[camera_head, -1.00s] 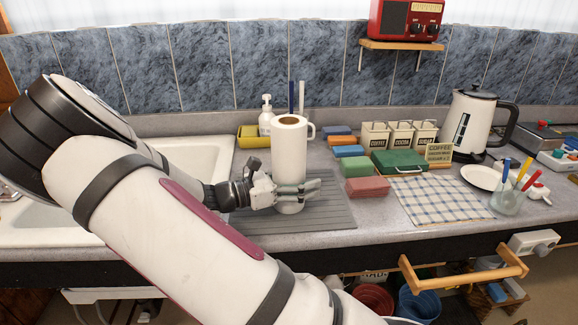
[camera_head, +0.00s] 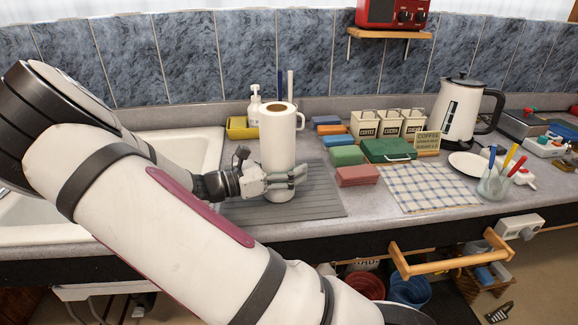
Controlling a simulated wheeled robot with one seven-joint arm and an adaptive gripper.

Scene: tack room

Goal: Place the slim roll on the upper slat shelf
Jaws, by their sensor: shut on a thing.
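A tall white paper roll (camera_head: 277,140) with a brown core stands upright over the grey ribbed mat beside the sink. It is the only roll I see, and I take it for the slim roll. My gripper (camera_head: 286,176) is shut on the roll's lower part, reaching in from the left, with its fingers across the front. The roll's lower end shows under the fingers, at or just above the mat; I cannot tell if they touch. No slat shelf can be made out clearly. A small wooden wall shelf (camera_head: 388,34) at the top holds a red radio (camera_head: 394,12).
A white mug is partly hidden behind the roll. Colored blocks (camera_head: 358,176), canisters (camera_head: 388,124), a green case (camera_head: 388,149) and a kettle (camera_head: 462,105) stand to the right. A checked cloth (camera_head: 428,186) lies in front. A wooden rail (camera_head: 450,257) sticks out below the counter edge.

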